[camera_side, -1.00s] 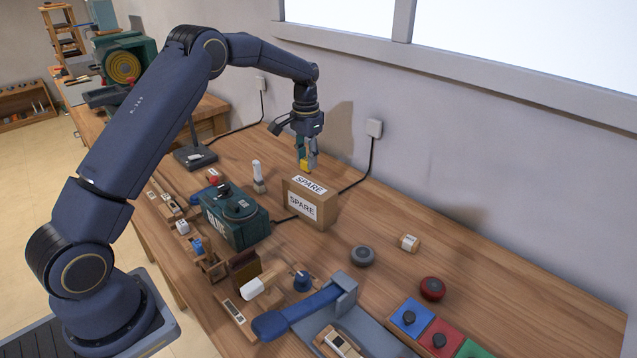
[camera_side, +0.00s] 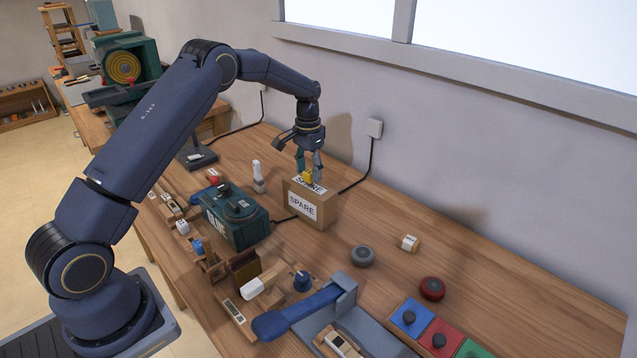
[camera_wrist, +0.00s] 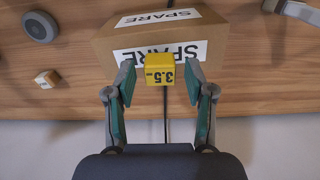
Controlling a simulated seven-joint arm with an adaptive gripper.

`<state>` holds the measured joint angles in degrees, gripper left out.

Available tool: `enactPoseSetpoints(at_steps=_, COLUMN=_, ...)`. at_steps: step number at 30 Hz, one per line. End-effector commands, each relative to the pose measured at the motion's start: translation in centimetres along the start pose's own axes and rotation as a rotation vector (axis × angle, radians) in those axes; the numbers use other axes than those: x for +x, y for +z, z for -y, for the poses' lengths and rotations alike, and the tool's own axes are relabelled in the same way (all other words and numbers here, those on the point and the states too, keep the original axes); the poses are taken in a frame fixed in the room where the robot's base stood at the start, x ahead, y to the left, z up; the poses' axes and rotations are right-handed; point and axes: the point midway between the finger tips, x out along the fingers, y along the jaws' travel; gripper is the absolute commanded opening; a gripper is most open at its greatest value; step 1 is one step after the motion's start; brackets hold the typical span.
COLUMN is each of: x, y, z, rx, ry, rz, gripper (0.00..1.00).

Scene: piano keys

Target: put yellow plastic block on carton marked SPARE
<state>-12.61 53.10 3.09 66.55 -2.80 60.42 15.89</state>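The yellow plastic block (camera_side: 307,177), marked 3.5, is on top of the carton marked SPARE (camera_side: 320,213). In the wrist view the block (camera_wrist: 160,70) covers part of the label on the carton's (camera_wrist: 105,48) top, close to the carton's near edge in that picture. My gripper (camera_side: 311,174) is right over the carton, pointing down. In the wrist view its two fingers (camera_wrist: 160,80) stand on either side of the block with a small gap at each side, so it looks open. The block's underside is hidden.
A dark green box-shaped device (camera_side: 236,215) stands left of the carton. A white-topped upright piece (camera_side: 258,177) is behind it. A grey round knob (camera_side: 362,256) and a small wooden block (camera_side: 409,243) lie to the right. The wall is close behind.

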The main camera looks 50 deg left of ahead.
Motion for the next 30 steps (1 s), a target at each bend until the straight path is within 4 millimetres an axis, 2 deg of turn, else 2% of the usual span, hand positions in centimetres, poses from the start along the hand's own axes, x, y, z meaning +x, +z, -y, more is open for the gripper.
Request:
enactPoseSetpoints(at_steps=11, x=-0.6, y=-0.1, z=0.0, rx=0.0, ry=-0.001, rz=-0.002, gripper=0.57)
enactPoseSetpoints(at_steps=14, x=-2.0, y=-0.1, z=0.0, rx=0.0, ry=-0.001, rz=-0.004, gripper=0.57)
enactPoseSetpoints(at_steps=24, x=-9.5, y=-0.1, z=0.0, rx=0.0, ry=-0.001, rz=-0.003, gripper=0.57)
enactPoseSetpoints(at_steps=30, x=-12.0, y=0.0, z=0.0, rx=0.0, ry=0.0, rz=-0.003, gripper=0.57)
